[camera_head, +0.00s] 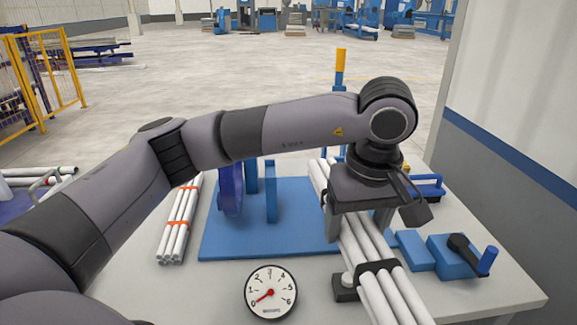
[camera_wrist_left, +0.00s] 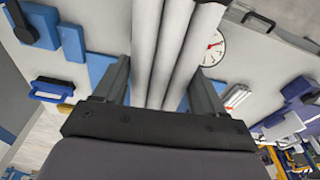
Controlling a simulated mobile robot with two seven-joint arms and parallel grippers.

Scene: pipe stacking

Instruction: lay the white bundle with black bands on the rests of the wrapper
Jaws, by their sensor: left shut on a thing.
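The white bundle with black bands (camera_head: 385,285) is several long white pipes running from the front edge of the picture back under my left wrist. A black band (camera_head: 377,267) shows near its front part. My left gripper (camera_head: 360,226) is shut on the bundle, one finger on each side; the wrist view shows the pipes (camera_wrist_left: 172,55) between the fingers (camera_wrist_left: 160,85). The wrapper has a blue baseplate (camera_head: 300,226), a blue ring (camera_head: 231,192) and blue uprights (camera_head: 271,190). My arm hides part of it. Whether the bundle touches its rests I cannot tell. My right gripper is out of view.
Another white bundle with orange bands (camera_head: 180,222) lies left of the baseplate. A round dial (camera_head: 271,292) is at the front. A black block (camera_head: 345,288) sits beside the held bundle. A blue crank unit (camera_head: 460,256) stands on the right. A wall rises at right.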

